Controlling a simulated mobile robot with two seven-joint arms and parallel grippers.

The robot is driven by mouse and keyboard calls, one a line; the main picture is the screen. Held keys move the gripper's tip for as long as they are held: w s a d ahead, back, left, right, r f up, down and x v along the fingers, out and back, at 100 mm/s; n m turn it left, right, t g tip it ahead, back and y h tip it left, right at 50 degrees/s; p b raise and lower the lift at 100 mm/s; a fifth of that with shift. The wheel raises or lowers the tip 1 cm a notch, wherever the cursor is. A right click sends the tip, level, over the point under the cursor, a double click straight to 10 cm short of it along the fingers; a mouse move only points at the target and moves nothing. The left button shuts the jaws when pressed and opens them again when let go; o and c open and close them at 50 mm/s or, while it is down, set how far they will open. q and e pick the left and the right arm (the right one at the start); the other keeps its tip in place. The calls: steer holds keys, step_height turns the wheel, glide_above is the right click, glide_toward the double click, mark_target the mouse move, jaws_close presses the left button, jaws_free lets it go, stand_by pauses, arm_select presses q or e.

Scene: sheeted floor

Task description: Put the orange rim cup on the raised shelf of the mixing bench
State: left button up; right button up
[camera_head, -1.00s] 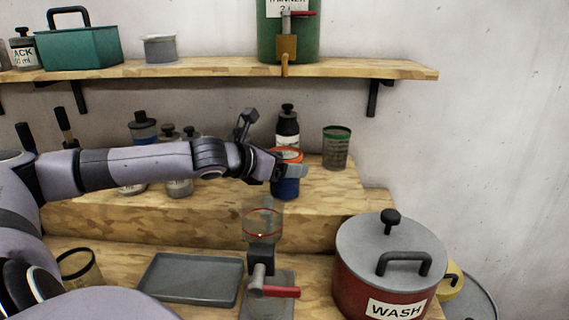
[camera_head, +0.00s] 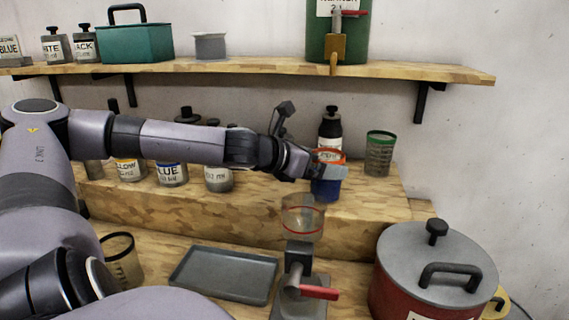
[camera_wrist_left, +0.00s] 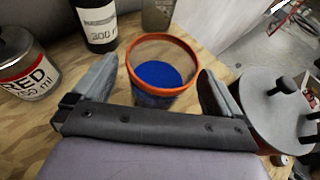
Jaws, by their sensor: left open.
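The orange rim cup (camera_head: 326,188) has blue contents and stands upright at the front of the bench's raised shelf (camera_head: 240,210). In the left wrist view the cup (camera_wrist_left: 160,75) sits between the two fingers of my left gripper (camera_wrist_left: 158,88). The fingers are spread, with a gap on each side of the cup. In the head view the left gripper (camera_head: 325,172) partly covers the cup below its rim. My right gripper is in neither view.
A black-capped bottle (camera_head: 330,130) stands behind the cup and a green-rimmed cup (camera_head: 379,155) to its right. Several paint jars (camera_head: 171,174) stand left. Below are a grey tray (camera_head: 222,274), a dispenser with a red handle (camera_head: 302,285) and a red WASH pot (camera_head: 432,275).

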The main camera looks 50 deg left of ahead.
arm_select(q)
steer(key=shift+s, duration=0.3)
steer(key=shift+s+r+b, duration=0.15)
steer(key=shift+s+b, duration=0.15)
steer(key=b+v, duration=0.1)
steer(key=v, duration=0.7)
steer(key=shift+s, duration=0.25)
steer(key=shift+r, duration=0.1)
